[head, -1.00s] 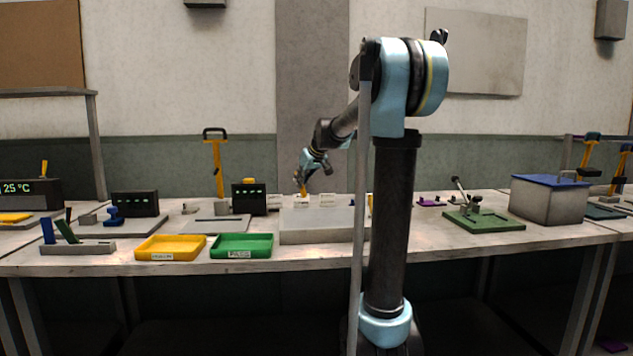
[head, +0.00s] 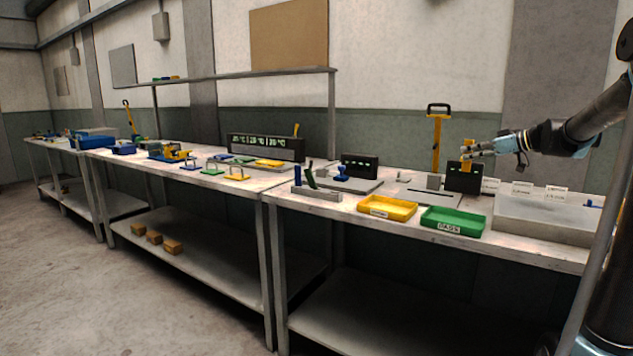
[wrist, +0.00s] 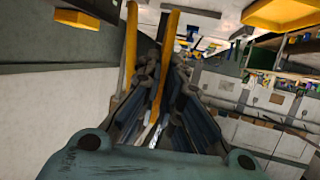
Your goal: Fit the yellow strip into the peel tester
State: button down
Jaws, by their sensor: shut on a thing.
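My gripper (head: 474,152) is shut on the upright yellow strip (head: 467,147), near a black box with green lights (head: 464,179). Whether they touch, I cannot tell. In the wrist view the strip (wrist: 168,50) stands between the fingers of my gripper (wrist: 160,84), its upper part sticking out past them. Which station is the peel tester is not clear; the black box beside a grey block and flat plate (head: 432,197) is one candidate. A yellow post with a black handle (head: 437,140) rises behind the bench.
A yellow tray (head: 388,216) and a green tray (head: 455,230) lie along the bench's front edge. A grey box (head: 540,225) with white cards stands on the right. A second black box (head: 360,166) and a blue knob stand left. Another bench with a display (head: 265,146) continues left.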

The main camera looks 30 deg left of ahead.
aim_at(362, 170)
jog(key=u, duration=0.35)
jog(key=k, duration=0.95)
jog(key=u, duration=1.3)
jog(key=i, duration=1.1)
jog(key=z, duration=0.5)
jog(key=i, duration=0.9)
jog(key=z, duration=0.6)
